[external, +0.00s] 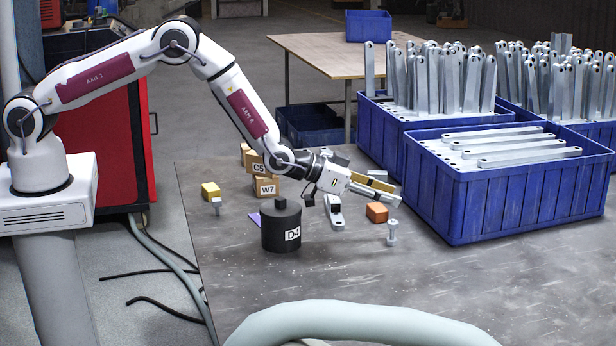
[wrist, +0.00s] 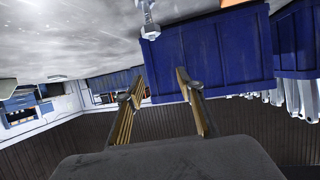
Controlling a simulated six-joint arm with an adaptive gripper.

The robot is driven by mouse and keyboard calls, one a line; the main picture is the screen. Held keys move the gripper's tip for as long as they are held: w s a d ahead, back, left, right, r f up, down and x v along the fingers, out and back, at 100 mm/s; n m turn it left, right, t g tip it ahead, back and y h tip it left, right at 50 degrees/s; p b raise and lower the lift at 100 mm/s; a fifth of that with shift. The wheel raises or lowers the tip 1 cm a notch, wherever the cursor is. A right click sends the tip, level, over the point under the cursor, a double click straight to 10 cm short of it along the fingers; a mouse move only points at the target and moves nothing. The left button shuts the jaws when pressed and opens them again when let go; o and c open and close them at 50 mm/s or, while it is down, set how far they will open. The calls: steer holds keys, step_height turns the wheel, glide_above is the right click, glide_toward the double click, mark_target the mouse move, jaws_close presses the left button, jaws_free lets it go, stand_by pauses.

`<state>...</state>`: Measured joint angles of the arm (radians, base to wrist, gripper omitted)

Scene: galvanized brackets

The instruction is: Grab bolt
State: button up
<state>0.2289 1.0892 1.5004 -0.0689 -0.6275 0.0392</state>
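A silver bolt (external: 391,233) stands upright, head up, on the grey table, to the right of the orange block. Another bolt (external: 216,206) stands at the left, by the yellow block. My gripper (external: 386,190) is held level above the table, pointing right, over and slightly behind the nearer bolt in the external view. The wrist view (wrist: 160,80) shows its two fingers apart with nothing between them. That view is upside down; a bolt (wrist: 150,28) shows at its top edge, beyond the fingertips and partly cut off.
An orange block (external: 377,212) and a flat bracket (external: 335,213) lie close to the bolt. A black cylinder (external: 281,231) marked D4 and wooden blocks (external: 266,186) stand left. A blue bin (external: 520,205) of brackets stands right. The table's front is clear behind a pale hose (external: 360,322).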

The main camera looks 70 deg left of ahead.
mark_target(391, 222)
steer(key=shift+f, duration=1.7)
steer(key=shift+f, duration=0.15)
steer(key=shift+w+f, duration=0.1)
steer(key=shift+f, duration=1.6)
steer(key=shift+x, duration=1.35)
steer(key=shift+c, duration=0.5)
jaws_close()
